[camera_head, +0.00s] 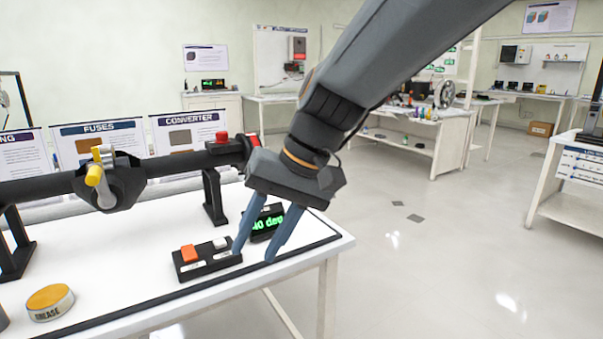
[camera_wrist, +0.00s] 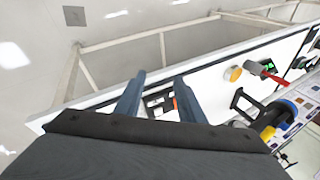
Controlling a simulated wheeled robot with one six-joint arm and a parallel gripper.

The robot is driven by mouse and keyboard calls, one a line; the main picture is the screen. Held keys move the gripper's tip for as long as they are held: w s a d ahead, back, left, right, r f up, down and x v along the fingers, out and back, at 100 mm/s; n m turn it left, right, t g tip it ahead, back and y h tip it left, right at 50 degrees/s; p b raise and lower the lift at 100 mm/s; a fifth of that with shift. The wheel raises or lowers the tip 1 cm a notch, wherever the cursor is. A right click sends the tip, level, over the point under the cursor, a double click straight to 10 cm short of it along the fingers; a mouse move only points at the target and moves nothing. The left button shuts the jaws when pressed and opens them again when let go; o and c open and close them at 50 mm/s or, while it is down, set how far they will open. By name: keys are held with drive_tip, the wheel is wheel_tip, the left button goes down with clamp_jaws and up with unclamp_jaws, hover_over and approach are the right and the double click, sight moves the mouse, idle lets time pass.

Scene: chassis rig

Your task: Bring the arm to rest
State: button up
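My arm reaches in from the top right in the head view. My gripper (camera_head: 254,257) hangs over the right end of the white workbench (camera_head: 140,275), pointing down. Its two blue-grey fingers are apart with nothing held between them. The left finger is close to the right end of a black button box (camera_head: 206,262); I cannot tell if they touch. The fingers partly cover a display (camera_head: 267,224) with green digits behind them. In the wrist view the gripper (camera_wrist: 160,77) also shows spread fingers, with the button box (camera_wrist: 158,101) seen between them.
A dark horizontal shaft (camera_head: 165,166) on black stands runs along the bench, left of my gripper. A grease tin (camera_head: 50,302) sits at the front left. Panels labelled fuses (camera_head: 99,143) and converter (camera_head: 189,130) stand behind. Open floor (camera_head: 440,260) lies to the right.

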drive_tip(key=s+d+f+h, duration=0.2)
drive_tip(key=s+d+f, duration=0.3)
drive_tip(key=d, duration=0.4)
drive_tip(key=s+d+f+h, duration=0.3)
drive_tip(key=s+d+f, duration=0.15)
drive_tip(key=d, duration=0.55)
drive_tip(key=d+r+m+p, duration=0.2)
drive_tip(key=d+r+p, duration=0.5)
drive_tip(key=p, duration=0.8)
drive_tip(key=shift+d+r+m, duration=0.25)
drive_tip(key=shift+r+m, duration=0.15)
drive_tip(key=shift+c, duration=0.6)
